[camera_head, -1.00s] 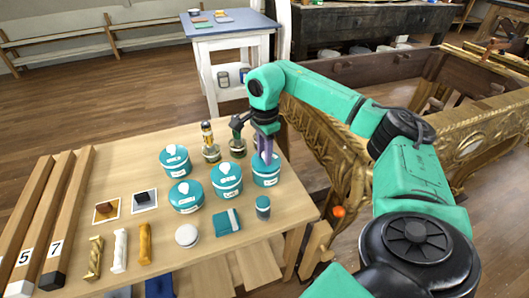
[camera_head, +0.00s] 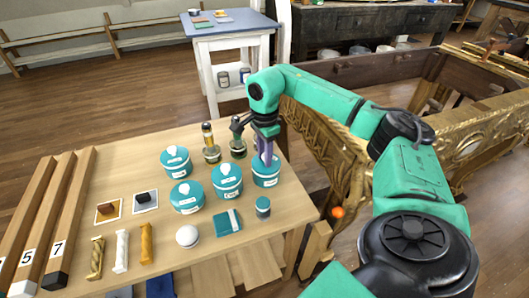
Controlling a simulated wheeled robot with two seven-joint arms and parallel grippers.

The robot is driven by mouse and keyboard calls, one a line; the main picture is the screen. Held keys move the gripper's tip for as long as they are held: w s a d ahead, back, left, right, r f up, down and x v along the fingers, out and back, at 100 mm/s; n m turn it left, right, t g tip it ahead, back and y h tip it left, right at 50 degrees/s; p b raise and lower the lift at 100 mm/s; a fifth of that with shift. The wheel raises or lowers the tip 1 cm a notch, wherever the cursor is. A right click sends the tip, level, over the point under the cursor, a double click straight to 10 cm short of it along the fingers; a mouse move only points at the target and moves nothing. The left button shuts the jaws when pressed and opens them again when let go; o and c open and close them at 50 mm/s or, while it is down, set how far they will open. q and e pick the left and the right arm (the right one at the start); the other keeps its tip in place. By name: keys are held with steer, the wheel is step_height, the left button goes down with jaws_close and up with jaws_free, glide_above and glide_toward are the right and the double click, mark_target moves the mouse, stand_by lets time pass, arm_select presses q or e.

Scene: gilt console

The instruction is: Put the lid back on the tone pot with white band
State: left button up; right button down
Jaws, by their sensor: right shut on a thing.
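Several teal tone pots with white labels stand on the wooden table (camera_head: 215,257). One pot is at the back left (camera_head: 176,163), one at the front left (camera_head: 187,198), one in the middle (camera_head: 227,182) and one at the right (camera_head: 267,177). My right gripper (camera_head: 266,160) points down at the top of the right pot. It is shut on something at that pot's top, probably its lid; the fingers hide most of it. I cannot tell whether the lid is fully seated, or which pot has the white band. My left gripper is not in view.
Two glass bottles (camera_head: 211,150) stand behind the pots, close to my right gripper. A small teal-grey jar (camera_head: 263,208), a teal booklet (camera_head: 228,222) and a white round object (camera_head: 187,236) lie in front. Numbered wooden bars (camera_head: 68,215) line the left edge.

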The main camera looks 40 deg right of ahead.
steer(key=c, duration=0.5)
jaws_free()
steer(key=o, duration=0.5)
steer(key=shift+c, duration=0.2)
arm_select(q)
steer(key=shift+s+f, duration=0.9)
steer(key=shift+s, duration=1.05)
arm_select(e)
step_height(320, 180, up, 7)
steer(key=p, duration=0.6)
steer(key=shift+p, duration=0.4)
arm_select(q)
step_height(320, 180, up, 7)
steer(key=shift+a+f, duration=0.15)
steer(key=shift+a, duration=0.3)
